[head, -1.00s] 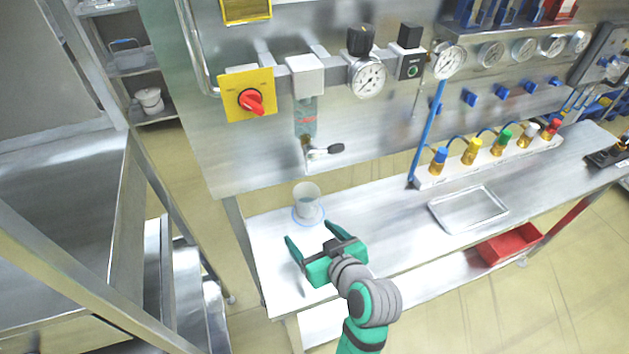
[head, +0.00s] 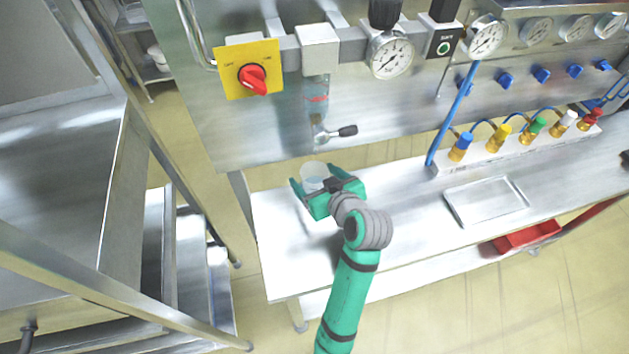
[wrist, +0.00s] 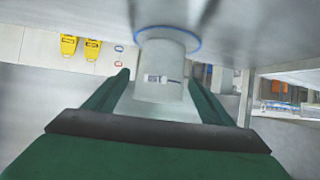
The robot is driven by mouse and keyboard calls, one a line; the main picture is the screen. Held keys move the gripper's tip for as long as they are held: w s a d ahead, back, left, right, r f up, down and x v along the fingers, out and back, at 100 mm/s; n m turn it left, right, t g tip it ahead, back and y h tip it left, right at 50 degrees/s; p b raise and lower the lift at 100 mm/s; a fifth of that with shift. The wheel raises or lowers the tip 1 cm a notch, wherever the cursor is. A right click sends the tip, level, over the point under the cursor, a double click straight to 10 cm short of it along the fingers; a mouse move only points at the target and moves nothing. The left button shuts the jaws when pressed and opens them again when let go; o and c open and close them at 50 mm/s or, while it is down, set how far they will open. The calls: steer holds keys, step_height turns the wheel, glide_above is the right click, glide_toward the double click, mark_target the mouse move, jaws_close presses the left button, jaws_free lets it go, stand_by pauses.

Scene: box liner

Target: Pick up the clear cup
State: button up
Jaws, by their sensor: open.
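The clear cup (head: 313,169) stands on the left part of the steel bench (head: 277,232), below the valve outlet. My gripper (head: 314,178) is open, with one finger on each side of the cup. In the wrist view, the cup (wrist: 160,55) is between the two spread fingers of my gripper (wrist: 158,80), with a blue ring at its base and a small dark-and-white mark on its side. Gaps show beside the cup, so the fingers do not look closed on it. The gripper hides the cup's lower part in the head view.
A valve with a black handle (head: 346,131) hangs just above the cup. A metal tray (head: 486,202) and a row of coloured bottle-like fittings (head: 499,137) are farther right. A steel table (head: 60,190) stands at the left. The bench between gripper and tray is clear.

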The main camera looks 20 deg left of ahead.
mark_target(310, 171)
steer(key=x, duration=0.4)
steer(key=shift+w+a, duration=0.1)
steer(key=shift+r, duration=0.1)
steer(key=shift+c, duration=0.2)
steer(key=c, duration=1.2)
steer(key=shift+o, duration=0.2)
